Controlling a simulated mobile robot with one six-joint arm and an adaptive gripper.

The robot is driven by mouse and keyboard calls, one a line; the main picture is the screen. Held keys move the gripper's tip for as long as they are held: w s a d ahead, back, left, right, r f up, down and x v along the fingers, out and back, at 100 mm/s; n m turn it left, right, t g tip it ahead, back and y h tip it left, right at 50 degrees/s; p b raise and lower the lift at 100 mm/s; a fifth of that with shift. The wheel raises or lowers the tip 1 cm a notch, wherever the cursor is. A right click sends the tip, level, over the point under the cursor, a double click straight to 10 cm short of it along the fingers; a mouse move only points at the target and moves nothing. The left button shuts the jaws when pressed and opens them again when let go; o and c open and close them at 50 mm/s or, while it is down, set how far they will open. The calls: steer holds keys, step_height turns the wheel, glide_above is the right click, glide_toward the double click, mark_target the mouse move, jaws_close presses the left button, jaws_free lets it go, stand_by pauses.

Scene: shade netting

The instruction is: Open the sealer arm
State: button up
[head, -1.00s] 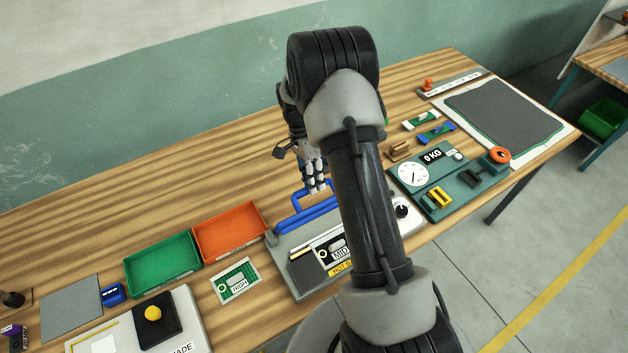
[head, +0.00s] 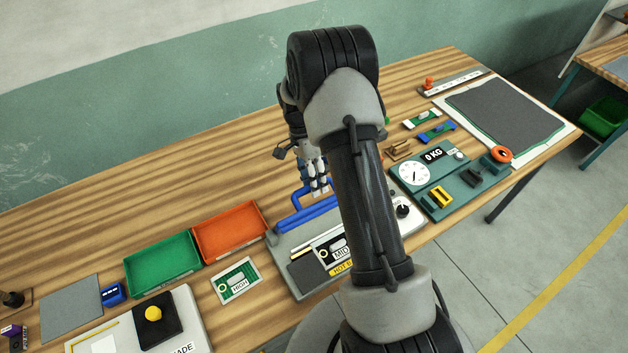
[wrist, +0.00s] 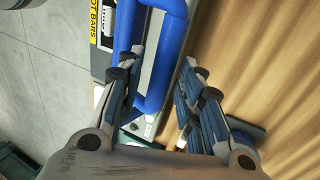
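The sealer (head: 285,240) is a grey box on the bench with a MID card and a yellow hot-bars label. Its blue sealer arm (head: 308,216) with a loop handle lies along the back of the box; pale strips show on the box in front of it. My gripper (head: 320,190) is at the handle, pointing down. In the wrist view my gripper (wrist: 158,72) has its fingers apart, with one bar of the blue handle (wrist: 164,62) between them. I see gaps beside the bar. My arm hides the sealer's right part.
A green tray (head: 128,272) and an orange tray (head: 198,236) stand left of the sealer. A teal scale board (head: 432,207) is on the right. The bench behind the sealer is clear.

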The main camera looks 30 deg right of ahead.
steer(key=shift+w+r, duration=0.1)
steer(key=shift+w, duration=0.05)
steer(key=v, duration=1.1)
steer(key=shift+r, duration=0.4)
steer(key=shift+w, duration=0.1)
steer(key=s+a+r+n+t+b, duration=0.55)
steer(key=s+a+r+n, duration=0.3)
steer(key=s+r, duration=0.35)
steer(key=s+a+f+n+t+b, duration=0.1)
steer(key=s+n, duration=0.3)
steer(key=s, duration=0.4)
steer(key=s+a+f+n+t+b, duration=0.2)
steer(key=s+a+f+n+b, duration=0.1)
steer(key=s, duration=0.5)
steer(key=shift+a+f+n+b, duration=0.15)
steer(key=shift+f+n+b, duration=0.25)
steer(key=shift+n, duration=0.65)
